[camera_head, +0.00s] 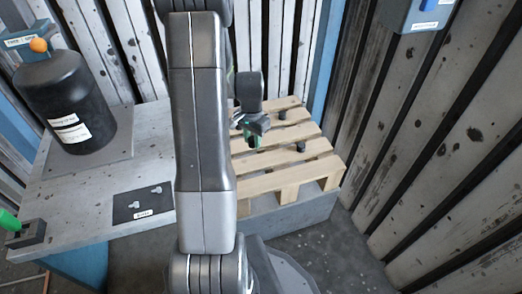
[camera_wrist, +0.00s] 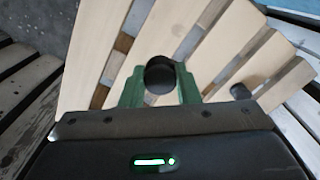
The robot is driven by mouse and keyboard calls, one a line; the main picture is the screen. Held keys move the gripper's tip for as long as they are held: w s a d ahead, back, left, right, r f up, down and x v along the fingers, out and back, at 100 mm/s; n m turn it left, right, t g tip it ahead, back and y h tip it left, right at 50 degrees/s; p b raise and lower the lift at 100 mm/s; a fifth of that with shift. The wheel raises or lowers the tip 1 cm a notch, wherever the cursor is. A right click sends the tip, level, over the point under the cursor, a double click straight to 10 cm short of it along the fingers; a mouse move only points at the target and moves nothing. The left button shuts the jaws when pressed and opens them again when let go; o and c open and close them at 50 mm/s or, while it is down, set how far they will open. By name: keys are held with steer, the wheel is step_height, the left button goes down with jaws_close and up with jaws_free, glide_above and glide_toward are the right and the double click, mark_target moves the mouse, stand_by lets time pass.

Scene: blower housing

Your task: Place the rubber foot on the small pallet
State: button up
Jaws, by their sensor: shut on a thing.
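The small pallet (camera_head: 290,168) is light slatted wood and lies on a grey base right of the grey table; its slats fill much of the wrist view (camera_wrist: 215,45). My gripper (camera_head: 252,140) is over the pallet. In the wrist view its green fingers (camera_wrist: 160,90) are shut on a black round rubber foot (camera_wrist: 160,70). I cannot tell whether this foot touches the slats. Another black foot (camera_head: 300,146) stands on the pallet to the right, also in the wrist view (camera_wrist: 240,91). A further small black piece (camera_head: 282,114) is on the slats farther back.
A black cylinder (camera_head: 70,100) with an orange ball on top stands on the grey table (camera_head: 70,195). A dark card (camera_head: 143,203) with two light shapes lies near the table's front. Slatted walls (camera_head: 440,150) close the right and back. My arm hides the middle.

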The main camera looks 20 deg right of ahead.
mark_target(252, 139)
step_height(252, 139, down, 9)
steer(key=b, duration=0.3)
steer(key=o, duration=0.9)
steer(key=shift+o, duration=0.2)
step_height(252, 139, up, 12)
steer(key=p, duration=0.4)
steer(key=shift+r+p, duration=0.1)
steer(key=shift+p, duration=0.3)
